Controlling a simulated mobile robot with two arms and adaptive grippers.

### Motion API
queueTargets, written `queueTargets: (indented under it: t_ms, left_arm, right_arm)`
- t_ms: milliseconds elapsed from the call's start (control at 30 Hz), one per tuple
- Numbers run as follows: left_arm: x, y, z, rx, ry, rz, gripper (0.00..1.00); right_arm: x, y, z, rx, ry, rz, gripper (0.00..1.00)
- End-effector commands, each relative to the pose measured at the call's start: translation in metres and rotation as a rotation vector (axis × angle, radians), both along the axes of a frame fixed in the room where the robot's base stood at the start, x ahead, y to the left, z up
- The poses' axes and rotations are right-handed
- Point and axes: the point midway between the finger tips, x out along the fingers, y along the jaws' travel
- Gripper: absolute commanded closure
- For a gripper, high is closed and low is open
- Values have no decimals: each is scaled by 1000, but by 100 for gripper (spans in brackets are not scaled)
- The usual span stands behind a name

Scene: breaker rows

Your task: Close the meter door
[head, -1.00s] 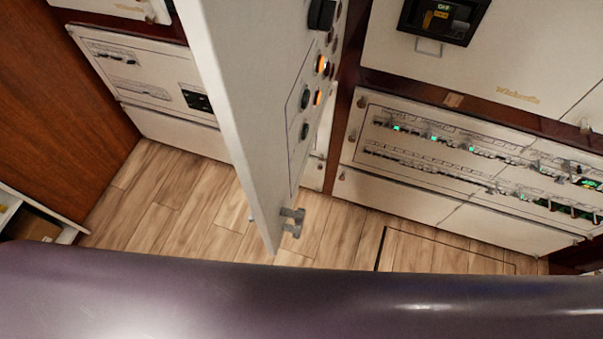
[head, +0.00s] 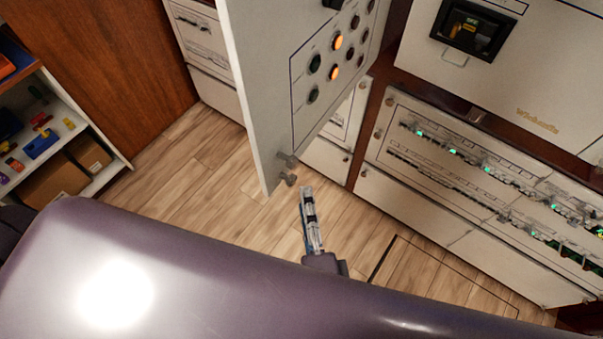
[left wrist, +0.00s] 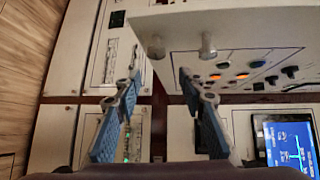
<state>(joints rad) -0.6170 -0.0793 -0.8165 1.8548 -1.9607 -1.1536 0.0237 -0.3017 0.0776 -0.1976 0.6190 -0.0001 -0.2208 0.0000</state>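The meter door, taken to be the white panel (head: 262,85) with green and orange round buttons, stands swung open in the head view. A small grey metal latch (head: 287,172) sticks out at its lower edge. My left gripper (head: 308,192) is just below and right of that latch, apart from it, above the floor. In the left wrist view the gripper (left wrist: 158,82) is open and empty, its blue-padded fingers spread. The door's button face (left wrist: 235,65) and two pale knobs lie just beyond the fingertips. My right gripper is not in view.
White breaker cabinets (head: 490,165) with green lights stand at the right. A shelf (head: 110,180) with boxes and small items is at the left, beside a brown wood wall (head: 110,60). The wooden floor (head: 215,165) around the door looks clear.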

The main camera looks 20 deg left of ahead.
Motion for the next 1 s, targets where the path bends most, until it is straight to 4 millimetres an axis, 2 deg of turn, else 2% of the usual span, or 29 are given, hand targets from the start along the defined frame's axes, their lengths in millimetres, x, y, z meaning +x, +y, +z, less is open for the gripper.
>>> queueTargets:
  t_ms: [33, 100, 233, 700, 1000]
  left_arm:
    - [-2, 4, 25, 6, -48, 24, 63]
    - [-5, 9, 49, 16, -97, 50, 63]
    - [-4, 14, 68, 25, -136, 71, 63]
    - [54, 44, 69, 26, -137, 71, 63]
    - [62, 49, 67, 26, -136, 69, 63]
  right_arm:
    - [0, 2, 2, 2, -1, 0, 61]
    - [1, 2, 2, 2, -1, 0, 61]
    - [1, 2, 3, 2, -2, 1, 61]
    - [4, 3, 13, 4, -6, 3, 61]
    - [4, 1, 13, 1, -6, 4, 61]
